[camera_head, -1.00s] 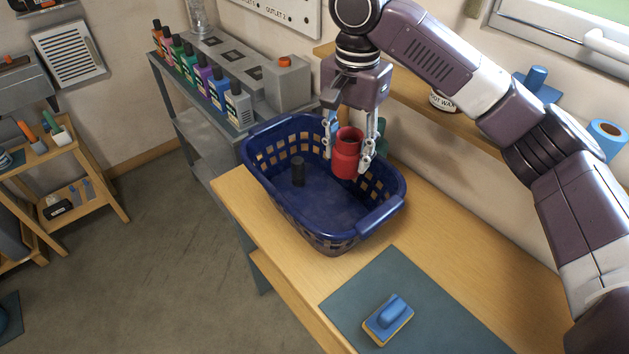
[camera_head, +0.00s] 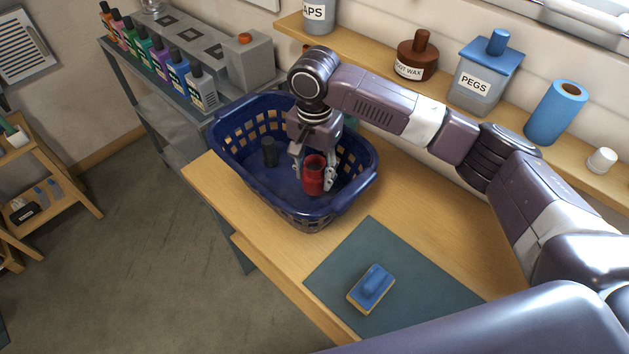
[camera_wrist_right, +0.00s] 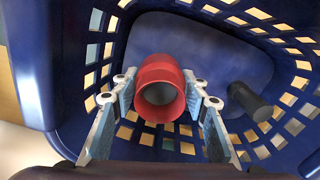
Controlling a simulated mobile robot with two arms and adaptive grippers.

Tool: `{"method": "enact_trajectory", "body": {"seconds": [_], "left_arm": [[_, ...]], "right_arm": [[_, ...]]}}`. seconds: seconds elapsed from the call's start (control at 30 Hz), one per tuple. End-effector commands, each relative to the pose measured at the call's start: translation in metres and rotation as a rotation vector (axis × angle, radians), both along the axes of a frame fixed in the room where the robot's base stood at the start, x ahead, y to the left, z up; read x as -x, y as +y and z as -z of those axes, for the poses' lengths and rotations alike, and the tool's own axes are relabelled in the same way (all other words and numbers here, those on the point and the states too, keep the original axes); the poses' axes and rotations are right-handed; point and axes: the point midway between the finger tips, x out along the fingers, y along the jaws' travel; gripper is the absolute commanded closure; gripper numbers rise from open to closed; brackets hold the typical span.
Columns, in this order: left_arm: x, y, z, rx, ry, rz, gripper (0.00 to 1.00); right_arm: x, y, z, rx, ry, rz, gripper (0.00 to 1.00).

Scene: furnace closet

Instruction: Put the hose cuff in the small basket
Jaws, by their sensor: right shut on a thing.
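The hose cuff (camera_head: 313,172) is a red, hollow, stepped cylinder. My right gripper (camera_head: 315,178) is shut on it and holds it inside the blue basket (camera_head: 357,200), low between the walls. In the right wrist view the red cuff (camera_wrist_right: 160,88) sits between the two fingers of my gripper (camera_wrist_right: 158,100), its open end facing the camera. Whether the cuff touches the basket floor cannot be told. A dark cylinder (camera_head: 269,152) stands in the basket to the left of the cuff; it also shows in the right wrist view (camera_wrist_right: 250,101). My left gripper is not in view.
The basket stands on a wooden bench (camera_head: 420,217). A shelf behind holds a pegs box (camera_head: 484,80), a brown jar (camera_head: 416,58) and a blue roll (camera_head: 556,112). Several bottles (camera_head: 160,60) stand at the back left.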

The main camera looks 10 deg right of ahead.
Motion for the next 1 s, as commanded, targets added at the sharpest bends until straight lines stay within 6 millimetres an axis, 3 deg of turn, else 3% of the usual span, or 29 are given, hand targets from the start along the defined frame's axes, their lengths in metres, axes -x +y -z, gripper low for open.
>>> {"method": "enact_trajectory", "body": {"seconds": [0.27, 0.67, 0.7, 0.83, 1.0], "left_arm": [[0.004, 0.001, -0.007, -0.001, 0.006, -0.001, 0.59], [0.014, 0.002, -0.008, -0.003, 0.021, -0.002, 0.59], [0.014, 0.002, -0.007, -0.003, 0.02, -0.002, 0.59], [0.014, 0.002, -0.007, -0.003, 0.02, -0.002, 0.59], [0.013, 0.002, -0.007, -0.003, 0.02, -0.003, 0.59]], "right_arm": [[0.001, 0.0, 0.037, 0.002, 0.001, 0.0, 0.97], [0.001, 0.0, 0.041, -0.001, 0.001, 0.0, 0.97], [0.001, 0.0, 0.042, 0.0, 0.001, -0.001, 0.55], [0.001, 0.0, 0.042, 0.001, 0.001, 0.0, 0.41], [0.001, 0.0, 0.042, 0.001, 0.001, 0.0, 0.41]]}}
